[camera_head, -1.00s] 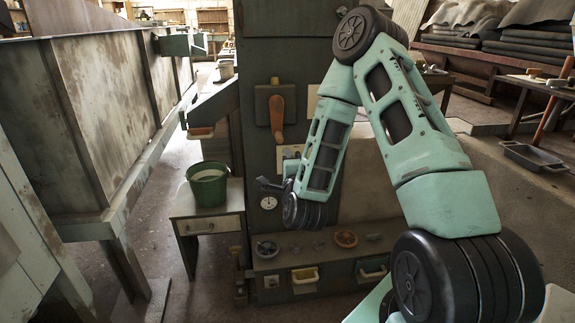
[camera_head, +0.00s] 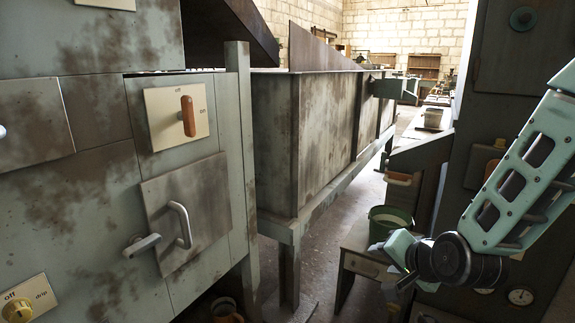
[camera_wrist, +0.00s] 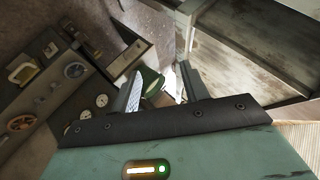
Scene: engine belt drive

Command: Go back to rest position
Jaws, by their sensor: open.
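My gripper (camera_head: 392,262) is at the lower right of the head view, at the end of my bent green arm. It appears in front of the green bucket (camera_head: 379,232) and the small table, though I cannot tell how far apart they are. In the wrist view, the two fingers of my gripper (camera_wrist: 163,78) stand apart with nothing held between them. Part of the green bucket (camera_wrist: 151,82) shows beyond the fingers.
At left stands a worn machine panel with an orange-handled on/off switch (camera_head: 188,117), a metal door (camera_head: 188,212) and a yellow drip knob (camera_head: 17,311). A long stained trough (camera_head: 325,135) runs behind. The dark control column (camera_head: 480,120) stands at right. Floor shows between.

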